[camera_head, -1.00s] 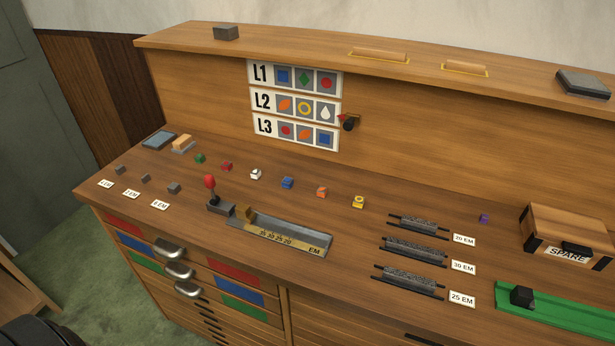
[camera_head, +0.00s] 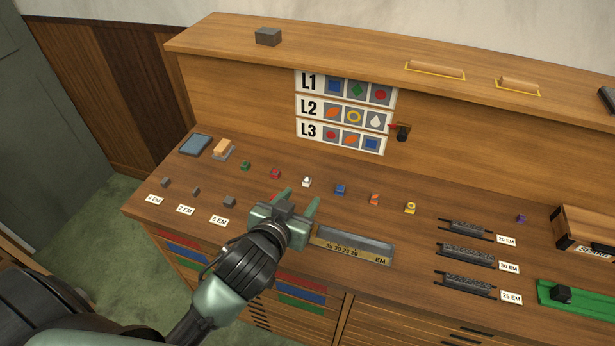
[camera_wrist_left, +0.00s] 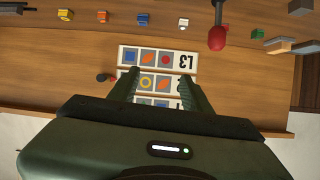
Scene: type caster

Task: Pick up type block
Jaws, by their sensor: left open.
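Small type blocks stand in a row on the bench: green (camera_head: 245,166), red (camera_head: 275,173), white (camera_head: 307,181), blue (camera_head: 340,189), orange (camera_head: 375,199) and yellow (camera_head: 411,208). A purple block (camera_head: 521,218) sits apart at the right. My left gripper (camera_head: 299,197) is open and empty, its fingers pointing toward the row, near the white block. In the left wrist view the fingers (camera_wrist_left: 161,80) are spread with the sign board between and beyond them. The white (camera_wrist_left: 183,22), blue (camera_wrist_left: 143,18), orange (camera_wrist_left: 102,16) and yellow (camera_wrist_left: 65,15) blocks show there too. My right gripper is not in view.
A metal composing stick (camera_head: 352,246) lies right of my left gripper. The L1–L3 sign (camera_head: 342,112) is on the back panel. Grey spacers (camera_head: 229,202) lie at left.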

